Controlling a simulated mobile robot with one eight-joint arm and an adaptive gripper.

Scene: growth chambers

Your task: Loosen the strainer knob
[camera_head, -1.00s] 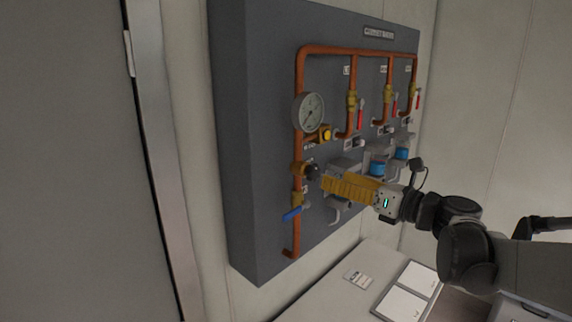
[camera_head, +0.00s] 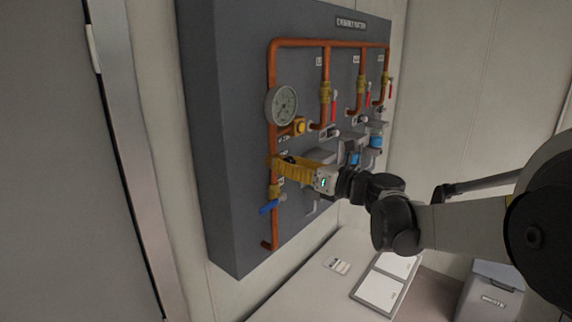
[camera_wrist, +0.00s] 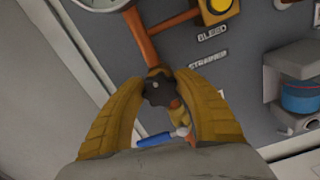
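The strainer knob (camera_wrist: 158,88) is a small dark lobed knob on the copper pipe, close to the "STRAINER" label (camera_wrist: 207,60). In the wrist view it lies between the tips of my gripper's two yellow fingers (camera_wrist: 161,74). The fingers stand on either side of it with little or no gap; I cannot tell whether both touch it. In the head view my gripper (camera_head: 283,164) reaches the left pipe from the right, and its fingers hide most of the knob.
A pressure gauge (camera_head: 282,105) and a yellow bleed button (camera_head: 299,127) are above my gripper. A blue-handled valve (camera_head: 268,207) is just below. Red-handled valves (camera_head: 334,106) and blue-banded units (camera_head: 376,141) are to the right. A counter with a binder (camera_head: 379,292) lies below.

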